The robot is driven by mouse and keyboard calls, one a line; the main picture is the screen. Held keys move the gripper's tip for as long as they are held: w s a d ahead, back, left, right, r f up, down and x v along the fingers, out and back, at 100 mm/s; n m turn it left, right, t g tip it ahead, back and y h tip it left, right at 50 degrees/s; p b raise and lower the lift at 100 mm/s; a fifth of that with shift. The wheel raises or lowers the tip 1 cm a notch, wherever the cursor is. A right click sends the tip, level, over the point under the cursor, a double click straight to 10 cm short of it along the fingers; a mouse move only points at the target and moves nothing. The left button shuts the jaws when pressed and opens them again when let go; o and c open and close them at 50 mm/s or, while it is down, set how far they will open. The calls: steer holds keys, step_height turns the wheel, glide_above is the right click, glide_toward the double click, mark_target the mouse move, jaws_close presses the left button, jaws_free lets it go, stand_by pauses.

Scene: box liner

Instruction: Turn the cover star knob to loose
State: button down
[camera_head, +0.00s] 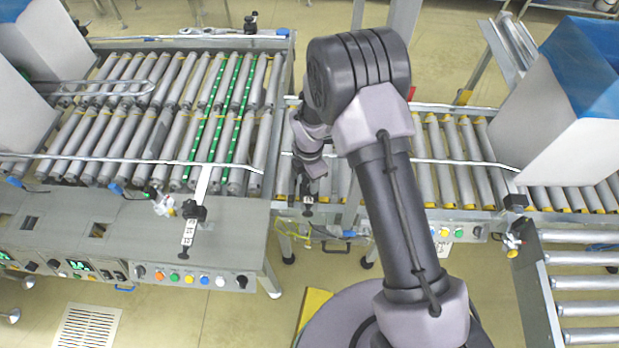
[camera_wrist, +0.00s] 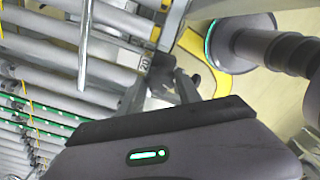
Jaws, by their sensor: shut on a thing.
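A black star knob (camera_wrist: 160,76) sits between the two fingers of my gripper (camera_wrist: 160,92) in the wrist view, beside a pale scale strip marked 20 (camera_wrist: 143,65). My gripper is shut on it, and the fingers hide part of its outline. In the head view my gripper (camera_head: 303,190) points down at the front rail of the middle roller section, where the knob is mostly hidden by my arm. I cannot tell how tight the knob is.
Another black knob (camera_head: 193,210) with a scale strip is on the left panel, and one (camera_head: 516,202) is at the right rail. A button panel (camera_head: 190,278) fronts the left conveyor. A large white box with blue liner (camera_head: 565,115) stands at the right.

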stand_by(0.4)
steer(key=c, duration=0.8)
jaws_free()
steer(key=shift+c, duration=0.2)
step_height(320, 180, up, 18)
steer(key=p, duration=0.4)
steer(key=shift+f, duration=0.25)
